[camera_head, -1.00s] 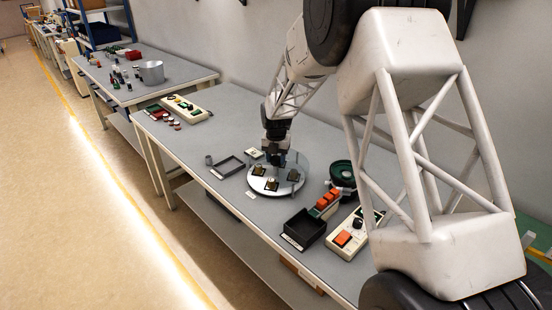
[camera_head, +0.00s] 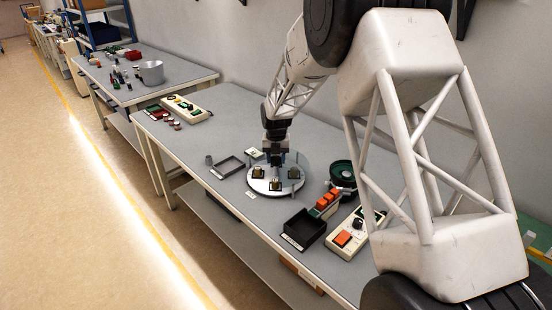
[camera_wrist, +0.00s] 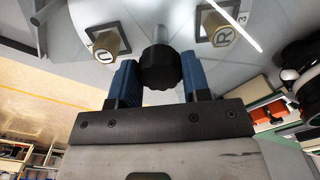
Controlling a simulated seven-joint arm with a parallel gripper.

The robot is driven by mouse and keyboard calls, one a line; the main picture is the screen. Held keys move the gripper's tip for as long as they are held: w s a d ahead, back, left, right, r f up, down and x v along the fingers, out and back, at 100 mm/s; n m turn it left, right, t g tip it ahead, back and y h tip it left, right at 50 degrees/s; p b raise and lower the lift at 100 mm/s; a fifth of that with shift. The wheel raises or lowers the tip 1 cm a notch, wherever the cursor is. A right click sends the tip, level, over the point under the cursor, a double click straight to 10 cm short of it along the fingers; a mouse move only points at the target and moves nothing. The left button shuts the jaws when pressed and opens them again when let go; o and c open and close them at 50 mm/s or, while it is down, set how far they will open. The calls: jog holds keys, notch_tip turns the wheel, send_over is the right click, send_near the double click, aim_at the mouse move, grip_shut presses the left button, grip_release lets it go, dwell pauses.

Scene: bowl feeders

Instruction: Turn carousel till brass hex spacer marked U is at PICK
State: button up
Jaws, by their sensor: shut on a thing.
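The carousel is a round pale disc (camera_head: 264,187) on the bench. In the wrist view, my gripper (camera_wrist: 160,75) has its blue fingers on either side of a black ridged knob (camera_wrist: 160,70) and is shut on it. A brass spacer marked U (camera_wrist: 104,46), its letter upside down in this picture, stands in a dark square left of the knob. A brass spacer marked R (camera_wrist: 217,29) stands to the right, near a printed 3. In the head view, my gripper (camera_head: 276,161) is over the disc, with several spacers around it, letters too small to read. No PICK mark is legible.
A small white label (camera_head: 250,195) lies at the disc's front left. A black bin (camera_head: 304,228), orange blocks (camera_head: 327,202) and a control box (camera_head: 350,237) are to the right. A green-black round part (camera_head: 342,174) stands behind them.

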jog(key=shift+r, duration=0.1)
jog(key=o, duration=1.3)
jog(key=shift+r, duration=3.85)
jog(key=shift+c, duration=0.2)
